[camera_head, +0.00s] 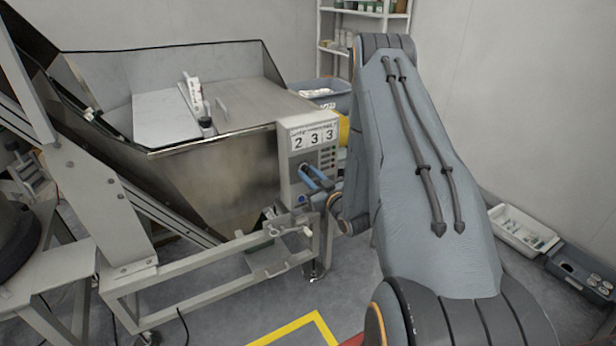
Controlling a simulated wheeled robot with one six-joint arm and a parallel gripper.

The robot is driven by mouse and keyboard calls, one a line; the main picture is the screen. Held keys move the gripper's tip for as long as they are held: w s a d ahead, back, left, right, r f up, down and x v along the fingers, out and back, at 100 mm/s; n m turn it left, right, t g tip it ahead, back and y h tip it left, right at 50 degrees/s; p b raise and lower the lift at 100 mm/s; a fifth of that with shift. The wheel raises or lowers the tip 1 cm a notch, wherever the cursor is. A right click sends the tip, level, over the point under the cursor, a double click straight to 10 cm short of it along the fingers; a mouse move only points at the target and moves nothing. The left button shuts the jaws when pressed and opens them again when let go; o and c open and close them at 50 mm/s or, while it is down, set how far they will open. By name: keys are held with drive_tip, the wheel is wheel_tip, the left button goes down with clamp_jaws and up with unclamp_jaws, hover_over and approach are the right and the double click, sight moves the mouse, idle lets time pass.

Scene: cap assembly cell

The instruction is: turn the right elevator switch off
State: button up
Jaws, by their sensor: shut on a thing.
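My gripper (305,172), with blue fingers, reaches the box front from the right, below the label. It is shut on the switch at the box face. The fingers mostly cover the switch, so its turned position cannot be told. A small blue round part (302,199) shows below the fingers. My arm fills the right middle of the view.
The steel hopper (215,175) stands behind and left of the box, on a grey frame (210,285). A dark grey bin (330,92) and a shelf stand behind. Low bins (522,228) lie on the floor at right. Yellow tape (290,328) marks open floor in front.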

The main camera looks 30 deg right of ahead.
drive_tip(key=n, duration=0.4)
drive_tip(key=shift+b, duration=0.4)
drive_tip(key=shift+d+r+n+b, duration=0.15)
drive_tip(key=shift+n+b, duration=0.15)
drive_tip(key=shift+n, duration=1.2)
drive_tip(key=o, duration=1)
drive_tip(key=shift+s, duration=0.15)
drive_tip(key=s+b, duration=0.1)
drive_tip(key=s, duration=0.6)
drive_tip(key=shift+s+d, duration=0.15)
drive_tip(key=shift+s, duration=0.1)
